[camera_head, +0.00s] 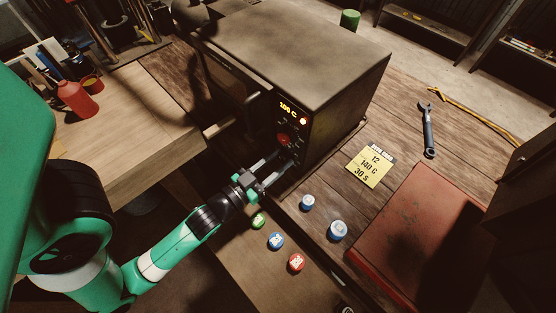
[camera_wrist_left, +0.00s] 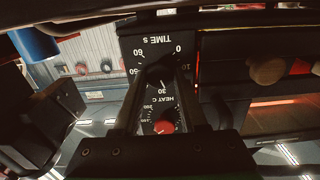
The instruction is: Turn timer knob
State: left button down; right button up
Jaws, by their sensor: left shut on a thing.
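The crimper box (camera_head: 300,55) stands on the wooden bench, with its control panel facing my left arm. My left gripper (camera_head: 284,160) reaches the lower part of that panel. In the left wrist view the gripper (camera_wrist_left: 163,75) is shut on the dark timer knob (camera_wrist_left: 161,68) at the centre of the "TIME S" dial (camera_wrist_left: 160,45). The fingers partly hide the knob, so its exact setting is hard to read. The red heat knob (camera_head: 283,139) sits above the gripper in the head view; it also shows between the fingers in the wrist view (camera_wrist_left: 163,127).
The display (camera_head: 288,108) reads about 100 C, beside a lit red lamp (camera_head: 303,121). A yellow card (camera_head: 369,167) reads 12, 140 C, 30 s. Several coloured round pieces (camera_head: 276,241) lie below the gripper. A wrench (camera_head: 429,130) and red plate (camera_head: 405,225) lie right.

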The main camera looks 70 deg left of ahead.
dwell(0.6)
pick_arm(q)
jog(key=shift+c, duration=2.3)
grip_release()
jog(key=shift+s, duration=0.1)
